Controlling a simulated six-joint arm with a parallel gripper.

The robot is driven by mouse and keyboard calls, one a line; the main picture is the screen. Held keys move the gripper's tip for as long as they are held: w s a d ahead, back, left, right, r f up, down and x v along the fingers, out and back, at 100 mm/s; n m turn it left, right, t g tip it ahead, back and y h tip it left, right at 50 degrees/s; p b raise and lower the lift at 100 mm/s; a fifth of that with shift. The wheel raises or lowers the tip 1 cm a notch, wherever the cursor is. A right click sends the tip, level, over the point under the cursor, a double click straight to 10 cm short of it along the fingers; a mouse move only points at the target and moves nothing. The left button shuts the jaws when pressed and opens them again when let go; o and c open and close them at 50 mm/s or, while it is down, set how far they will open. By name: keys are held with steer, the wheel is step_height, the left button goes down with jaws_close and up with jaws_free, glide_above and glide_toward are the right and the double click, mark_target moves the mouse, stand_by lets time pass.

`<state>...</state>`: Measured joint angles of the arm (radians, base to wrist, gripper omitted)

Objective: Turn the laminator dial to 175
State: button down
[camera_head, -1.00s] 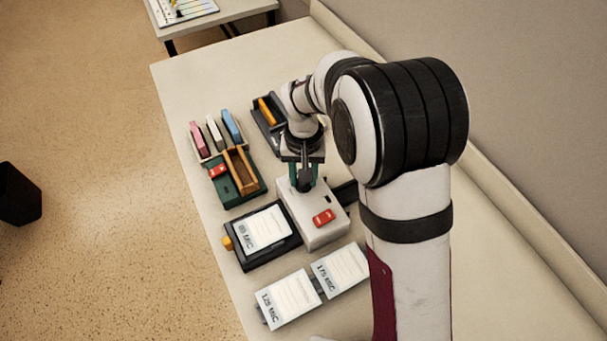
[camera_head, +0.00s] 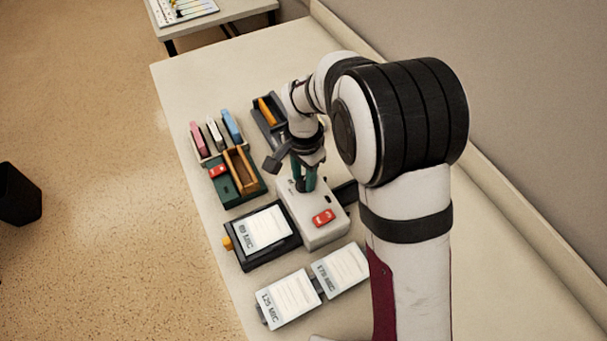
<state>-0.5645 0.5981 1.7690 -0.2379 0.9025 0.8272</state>
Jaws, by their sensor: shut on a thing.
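The laminator (camera_head: 324,232) is a pale grey box on the table with a red switch (camera_head: 323,217) on its top. My gripper (camera_head: 304,188) points down at the far end of the laminator's top, its greenish fingers shut on the dial. The dial itself is mostly hidden between the fingers, so its setting cannot be read. A dark tray (camera_head: 262,257) at the laminator's left side holds a white card marked 80 MIC (camera_head: 264,230). Cards marked 125 MIC (camera_head: 288,300) and 175 MIC (camera_head: 341,269) lie nearer the camera.
A green organiser (camera_head: 226,192) with a wooden compartment and pink, white and blue items stands at the left. A dark tray with an orange item (camera_head: 268,108) is behind my gripper. A wall runs along the right; the table's far end is clear.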

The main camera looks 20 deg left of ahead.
mark_target(303, 181)
steer(key=shift+m, duration=0.3)
stand_by(0.4)
steer(key=c, duration=0.5)
jaws_free()
step_height(303, 181, up, 16)
steer(key=shift+f, duration=0.1)
